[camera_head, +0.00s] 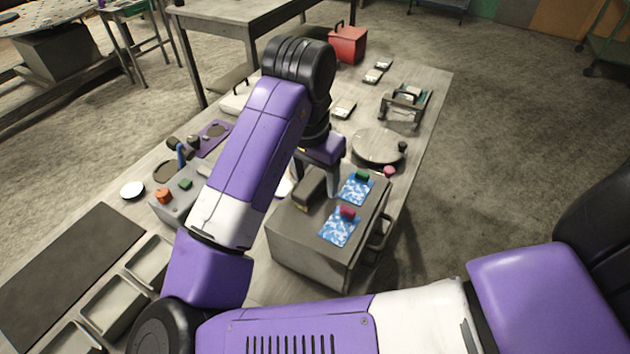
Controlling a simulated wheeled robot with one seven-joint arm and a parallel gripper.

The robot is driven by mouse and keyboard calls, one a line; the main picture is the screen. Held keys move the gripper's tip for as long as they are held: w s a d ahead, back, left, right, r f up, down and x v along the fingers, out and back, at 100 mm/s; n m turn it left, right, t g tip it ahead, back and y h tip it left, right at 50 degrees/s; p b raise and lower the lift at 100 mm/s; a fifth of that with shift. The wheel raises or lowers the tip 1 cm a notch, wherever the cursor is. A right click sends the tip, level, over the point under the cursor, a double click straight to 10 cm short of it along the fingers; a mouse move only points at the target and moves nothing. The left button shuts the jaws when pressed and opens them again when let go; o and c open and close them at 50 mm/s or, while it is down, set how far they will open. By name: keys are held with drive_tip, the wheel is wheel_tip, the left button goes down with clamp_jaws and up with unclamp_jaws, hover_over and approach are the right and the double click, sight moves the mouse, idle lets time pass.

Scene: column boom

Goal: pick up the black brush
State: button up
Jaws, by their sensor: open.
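A dark, block-shaped thing (310,187), perhaps the black brush, sits on top of a grey box (288,232) in the middle of the view. I cannot make out bristles on it. My gripper (317,178) points down at the far left part of the box top, with its fingers apart close around or just above this dark thing. I cannot tell whether they touch it. My purple and white arm hides part of the table to the left.
Two blue-and-white patterned cards, one with a green piece (362,176) and one with a red piece (348,211), lie right of the dark thing. A round grey disc (377,147) is behind. A red box (348,45) stands far back. Grey trays (117,303) line the left front.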

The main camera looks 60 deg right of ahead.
sight(315, 176)
drive_tip(key=shift+c, duration=0.4)
clamp_jaws()
drive_tip(key=shift+r, duration=0.1)
wheel_tip(315, 176, up, 20)
drive_tip(key=p, duration=0.1)
idle(0.3)
